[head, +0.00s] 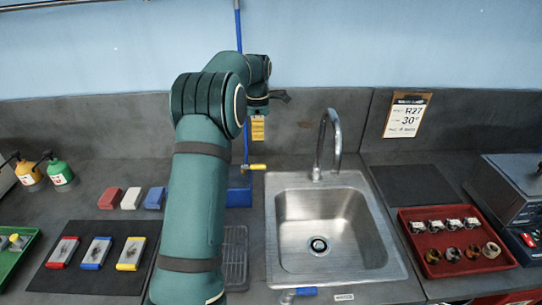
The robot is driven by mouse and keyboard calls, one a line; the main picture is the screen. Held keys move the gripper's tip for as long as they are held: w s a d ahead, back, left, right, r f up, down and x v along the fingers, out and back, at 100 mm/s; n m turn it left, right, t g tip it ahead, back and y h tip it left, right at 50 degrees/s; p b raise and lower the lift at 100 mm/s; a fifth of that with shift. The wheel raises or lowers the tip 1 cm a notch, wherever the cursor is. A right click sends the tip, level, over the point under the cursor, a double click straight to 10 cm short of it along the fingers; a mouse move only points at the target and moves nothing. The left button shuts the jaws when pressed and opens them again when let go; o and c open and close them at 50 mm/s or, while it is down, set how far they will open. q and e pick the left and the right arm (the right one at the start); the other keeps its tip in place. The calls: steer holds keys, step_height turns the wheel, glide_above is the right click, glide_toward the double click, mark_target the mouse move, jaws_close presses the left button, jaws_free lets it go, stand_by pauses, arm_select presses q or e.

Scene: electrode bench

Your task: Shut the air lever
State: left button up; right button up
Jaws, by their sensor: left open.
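A blue air pipe (239,28) runs down the back wall to the bench, left of the sink. A lever with a yellow grip (254,167) sits low on this pipe and points right, roughly crosswise to it. A yellow tag (258,129) hangs beside the pipe above the lever. My left gripper (284,97) is at the end of the green arm, in front of the wall, above the lever and apart from it. It is open, and I see nothing in it. My forearm hides part of the pipe. My right gripper is out of view.
A steel sink (284,250) with a tall faucet (337,135) is right of the lever. A blue-handled valve (297,294) sits at its front edge. A blue holder (239,196) is below the lever. A red tray (408,225) stands at right.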

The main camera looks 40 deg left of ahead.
mark_target(259, 165)
arm_select(q)
steer(key=f, duration=0.9)
steer(key=f+b, duration=0.1)
steer(key=f, duration=0.3)
steer(key=shift+s+f, duration=0.25)
steer(key=shift+c, duration=0.4)
jaws_close()
